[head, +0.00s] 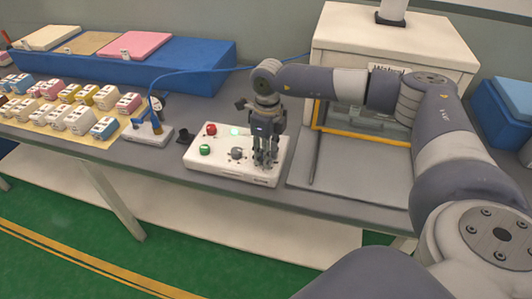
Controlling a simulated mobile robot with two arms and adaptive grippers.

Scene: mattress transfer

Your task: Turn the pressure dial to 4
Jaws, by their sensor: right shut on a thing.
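A white control box (212,167) sits on the grey bench. It carries a red button (211,129), a green button (205,150), a lit green lamp (234,132) and a grey dial (237,153). My right gripper (265,162) points down over the box's right side, just right of that grey dial. Its fingers are shut on a dial there, which they mostly hide. The dial's setting and the labels are too small to read. My left gripper is not in view.
A white machine (345,62) with a yellow-edged opening stands behind my right arm. A small stand with a blue cable (150,131) is left of the box. Farther left are several small blocks and a blue tray (190,61) with colored pads. A blue bin (490,112) is at right.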

